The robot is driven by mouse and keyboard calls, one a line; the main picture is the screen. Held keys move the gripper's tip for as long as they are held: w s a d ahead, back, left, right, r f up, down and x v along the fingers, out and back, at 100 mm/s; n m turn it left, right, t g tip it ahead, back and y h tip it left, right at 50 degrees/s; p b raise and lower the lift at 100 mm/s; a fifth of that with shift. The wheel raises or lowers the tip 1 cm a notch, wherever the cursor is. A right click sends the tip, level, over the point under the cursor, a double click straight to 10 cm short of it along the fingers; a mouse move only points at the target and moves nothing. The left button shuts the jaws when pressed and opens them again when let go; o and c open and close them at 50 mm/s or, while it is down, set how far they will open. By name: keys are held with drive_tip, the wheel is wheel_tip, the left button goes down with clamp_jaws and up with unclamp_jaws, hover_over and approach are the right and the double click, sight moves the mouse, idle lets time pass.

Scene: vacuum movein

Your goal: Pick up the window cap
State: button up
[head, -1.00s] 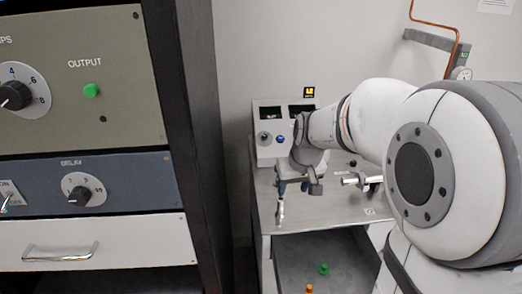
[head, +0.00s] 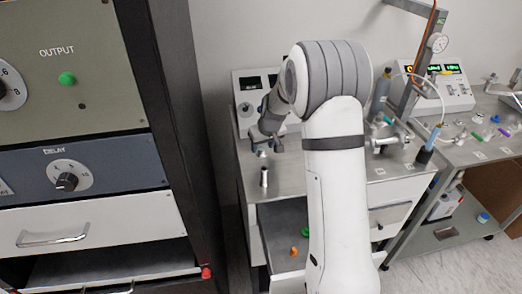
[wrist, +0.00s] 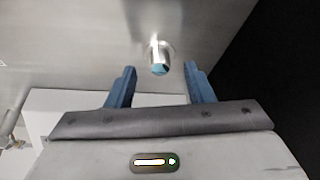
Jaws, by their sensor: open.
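A short shiny metal cylinder with a bluish end face (wrist: 160,54) shows in the wrist view, just beyond and between my fingertips; it may be the window cap, but I cannot be sure. In the head view a small upright metal piece (head: 264,177) stands near the front left edge of the steel bench and seems to be the same thing. My gripper (wrist: 160,70) is open, with its two blue fingers apart and nothing held. In the head view my gripper (head: 268,147) is small and partly hidden, just above and behind the metal piece.
The steel bench (head: 247,165) carries a grey instrument box (head: 246,112) at the back. Below it, an open drawer (head: 275,222) holds a green piece (head: 306,232) and an orange piece (head: 294,251). A dark rack (head: 165,110) stands close on the left. A second bench with instruments is at right.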

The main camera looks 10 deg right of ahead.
drive_tip(key=shift+x, duration=1.05)
drive_tip(key=shift+r, duration=0.1)
clamp_jaws()
